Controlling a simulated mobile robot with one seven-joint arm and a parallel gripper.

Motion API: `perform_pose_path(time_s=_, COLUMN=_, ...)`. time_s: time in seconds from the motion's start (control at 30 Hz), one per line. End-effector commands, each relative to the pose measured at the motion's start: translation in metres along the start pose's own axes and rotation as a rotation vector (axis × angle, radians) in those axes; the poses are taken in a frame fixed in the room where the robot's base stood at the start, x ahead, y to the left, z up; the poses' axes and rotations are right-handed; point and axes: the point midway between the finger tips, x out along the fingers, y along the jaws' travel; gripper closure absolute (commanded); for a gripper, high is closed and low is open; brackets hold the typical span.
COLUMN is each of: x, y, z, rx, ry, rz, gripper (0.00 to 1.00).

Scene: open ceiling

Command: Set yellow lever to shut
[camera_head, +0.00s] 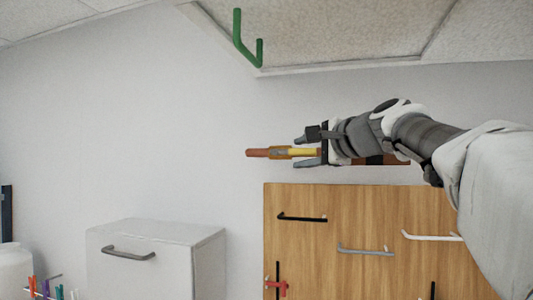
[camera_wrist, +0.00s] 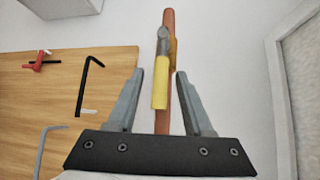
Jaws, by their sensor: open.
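The yellow lever (camera_head: 304,151) is mounted on a copper-orange pipe (camera_head: 257,153) that runs level along the wall in the head view. In the wrist view the yellow lever (camera_wrist: 160,88) points back toward my gripper from a grey pivot (camera_wrist: 163,45), nearly in line with the pipe (camera_wrist: 170,20). My gripper (camera_head: 308,151) is open, with one finger above and one below the lever in the head view. In the wrist view the fingers of my gripper (camera_wrist: 156,85) stand either side of the lever with gaps; neither visibly touches it.
A wooden panel (camera_head: 320,270) with black, grey, white and red handles is below the pipe. A white cabinet (camera_head: 165,235) with a grey handle stands at lower left. A green hook (camera_head: 240,40) hangs from the ceiling frame. The wall left of the pipe is clear.

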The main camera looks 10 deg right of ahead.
Motion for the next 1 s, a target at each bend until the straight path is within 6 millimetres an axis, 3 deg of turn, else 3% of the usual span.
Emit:
perform_pose_path(time_s=0.1, x=-0.0001, y=-0.0001, z=0.0, rx=0.0, ry=0.0, rz=0.0, gripper=0.51)
perform_pose_path(time_s=0.3, x=0.0, y=-0.0001, z=0.0, rx=0.0, ry=0.0, rz=0.0, gripper=0.87)
perform_pose_path(time_s=0.4, x=0.0, y=-0.0001, z=0.0, rx=0.0, ry=0.0, rz=0.0, gripper=1.0)
perform_pose_path(time_s=1.0, x=0.0, y=-0.0001, z=0.0, rx=0.0, ry=0.0, rz=0.0, gripper=1.0)
